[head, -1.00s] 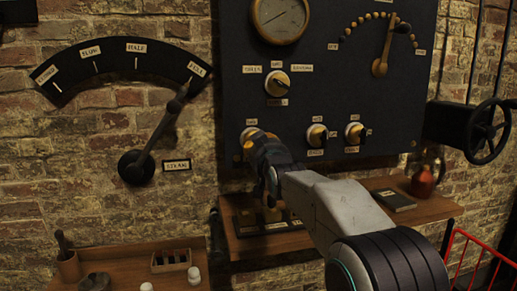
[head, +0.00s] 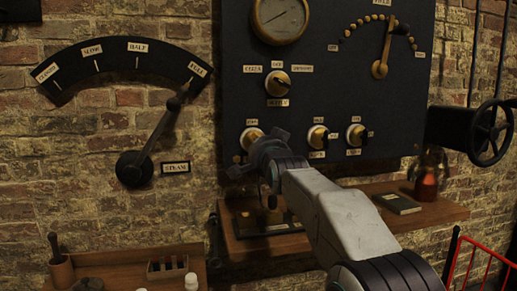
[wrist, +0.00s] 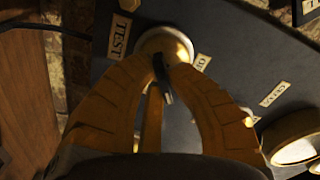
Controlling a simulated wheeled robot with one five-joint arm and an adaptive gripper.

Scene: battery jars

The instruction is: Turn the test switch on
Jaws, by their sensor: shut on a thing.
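The test switch (wrist: 178,43) is a round brass-and-pale knob on the dark panel, beside a label (wrist: 121,36) reading TEST in the wrist view. A dark handle (wrist: 163,85) sticks out from it between my fingers. My gripper (wrist: 165,62) is shut on this handle, with its yellow fingers meeting at it. In the head view my gripper (head: 262,158) is in front of the panel's lower left, just below and right of the knob (head: 251,137), and covers part of it. I cannot tell which way the handle points.
Other knobs sit to the right (head: 317,137), (head: 355,134) and above (head: 278,84) on the panel (head: 235,60). A wooden shelf (head: 440,213) with a book (head: 397,203) and reddish bottle (head: 427,185) lies below. A large lever (head: 153,140) is on the left wall.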

